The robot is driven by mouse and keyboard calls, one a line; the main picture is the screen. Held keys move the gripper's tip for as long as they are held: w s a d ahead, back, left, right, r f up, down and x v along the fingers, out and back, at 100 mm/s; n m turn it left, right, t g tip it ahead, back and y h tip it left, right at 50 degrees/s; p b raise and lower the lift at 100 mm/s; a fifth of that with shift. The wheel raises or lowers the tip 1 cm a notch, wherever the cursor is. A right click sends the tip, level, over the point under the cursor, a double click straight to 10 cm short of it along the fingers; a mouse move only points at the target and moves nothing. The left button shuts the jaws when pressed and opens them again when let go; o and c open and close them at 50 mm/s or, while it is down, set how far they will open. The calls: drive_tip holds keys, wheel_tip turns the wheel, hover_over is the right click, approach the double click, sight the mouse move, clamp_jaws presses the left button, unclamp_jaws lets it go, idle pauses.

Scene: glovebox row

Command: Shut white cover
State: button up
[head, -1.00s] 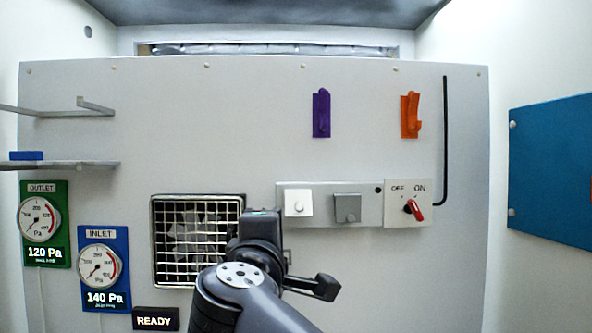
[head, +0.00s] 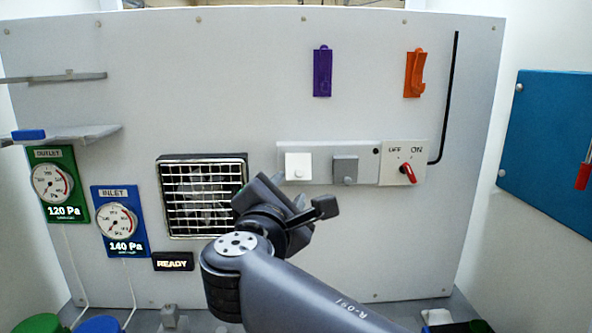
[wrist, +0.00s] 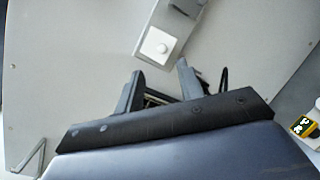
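The white cover (head: 298,166) is a small square with a small knob near its lower edge, on the grey switch strip (head: 322,181) of the wall panel. It also shows in the wrist view (wrist: 157,44), near the top middle. I cannot tell from these frames whether it is open or shut. My gripper (head: 297,197) is below and slightly left of the cover in the head view, apart from it. In the wrist view my gripper (wrist: 160,80) has its two dark fingers spread with nothing held between them.
A grey cover (head: 345,170) and a red OFF/ON knob (head: 408,173) sit right of the white cover. A fan grille (head: 203,197) is at left. Purple (head: 322,72) and orange (head: 414,74) hooks are above. A blue board (head: 550,150) stands at right.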

sight(298, 172)
drive_tip(key=p+x, duration=0.1)
drive_tip(key=x, duration=0.7)
drive_tip(key=shift+s, duration=0.1)
clamp_jaws()
